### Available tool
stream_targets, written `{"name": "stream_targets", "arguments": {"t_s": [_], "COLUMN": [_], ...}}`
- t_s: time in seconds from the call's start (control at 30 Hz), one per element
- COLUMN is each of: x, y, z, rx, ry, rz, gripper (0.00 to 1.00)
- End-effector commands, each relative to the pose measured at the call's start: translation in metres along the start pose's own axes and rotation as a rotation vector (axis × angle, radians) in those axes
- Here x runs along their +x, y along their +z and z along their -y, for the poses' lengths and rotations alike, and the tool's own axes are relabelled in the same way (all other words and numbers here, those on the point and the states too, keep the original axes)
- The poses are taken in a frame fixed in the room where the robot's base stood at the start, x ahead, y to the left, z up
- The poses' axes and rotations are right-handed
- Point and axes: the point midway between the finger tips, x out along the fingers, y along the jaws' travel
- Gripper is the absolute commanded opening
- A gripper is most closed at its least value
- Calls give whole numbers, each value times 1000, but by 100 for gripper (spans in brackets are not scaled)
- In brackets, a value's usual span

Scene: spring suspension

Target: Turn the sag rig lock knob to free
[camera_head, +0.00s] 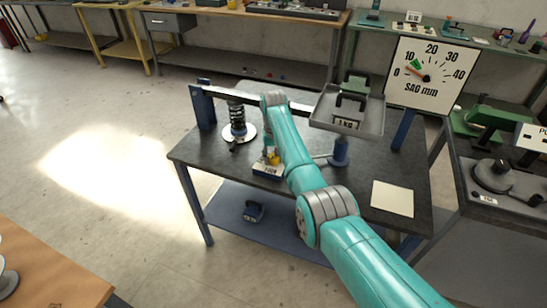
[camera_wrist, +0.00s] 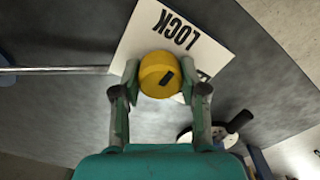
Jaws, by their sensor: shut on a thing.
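The yellow lock knob (camera_wrist: 158,72) has a dark mark on its face and sits on a white plate (camera_wrist: 150,28) reading LOCK. A second word on the plate is mostly hidden by the knob and a finger. My gripper (camera_wrist: 161,88) is shut on the knob, one finger on each side. The mark slants, and I cannot tell which word it points to. In the head view, a small yellow part (camera_head: 272,156) shows at my gripper, above a blue labelled block (camera_head: 268,170); my arm partly covers this spot.
The rig's table (camera_head: 300,188) carries a spring (camera_head: 237,118), a tray (camera_head: 322,121) with a 1 KG weight (camera_head: 350,102), and a paper sheet (camera_head: 392,198). The sag dial (camera_head: 432,88) stands at the right, its red needle at the low end. A metal rod (camera_wrist: 55,70) lies left of the knob.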

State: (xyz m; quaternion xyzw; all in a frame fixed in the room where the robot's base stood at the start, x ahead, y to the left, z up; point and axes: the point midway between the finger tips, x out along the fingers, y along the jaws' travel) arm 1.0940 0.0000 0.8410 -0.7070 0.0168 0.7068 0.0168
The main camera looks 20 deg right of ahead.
Motion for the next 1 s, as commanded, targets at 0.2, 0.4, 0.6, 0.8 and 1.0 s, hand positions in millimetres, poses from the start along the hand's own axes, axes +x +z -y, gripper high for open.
{"name": "stream_targets", "arguments": {"t_s": [0.2, 0.4, 0.6, 0.8, 1.0], "x": [0, 0, 1, 1, 1], "y": [0, 0, 0, 0, 0], "z": [0, 0, 0, 0, 0], "rx": [69, 208, 394, 585, 774], "ry": [0, 0, 0, 0, 0], "rz": [1, 1, 1, 1, 1], "gripper": [8, 8, 8, 8, 8]}}
